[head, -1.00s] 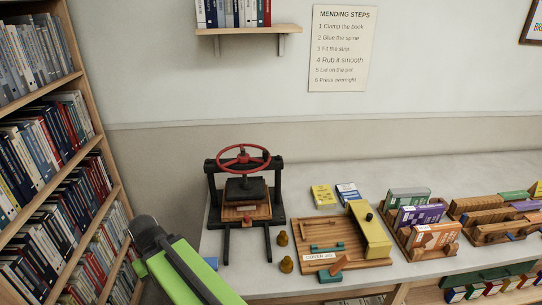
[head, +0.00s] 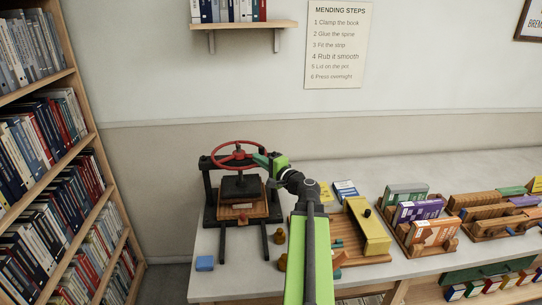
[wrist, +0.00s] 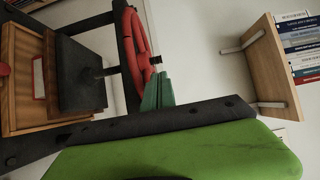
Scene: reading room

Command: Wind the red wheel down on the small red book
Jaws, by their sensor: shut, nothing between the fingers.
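The red wheel (head: 239,154) sits on top of the black press (head: 210,192) at the left of the table, and shows edge-on in the wrist view (wrist: 132,42). The press's dark plate (head: 242,187) is above a wooden board (head: 258,207). A small white patch with a red edge (wrist: 39,78) shows on the wood in the wrist view; most of any book there is hidden, so I cannot tell if it is the small red book. My gripper (head: 262,160), with green fingers, is shut and empty at the wheel's right rim. In the wrist view the fingertips (wrist: 157,82) are beside the rim; contact is unclear.
A blue block (head: 204,263) lies at the table's front left. Brown knobs (head: 281,237) stand right of the press. A bookshelf (head: 118,190) is at the left. The table's back is clear.

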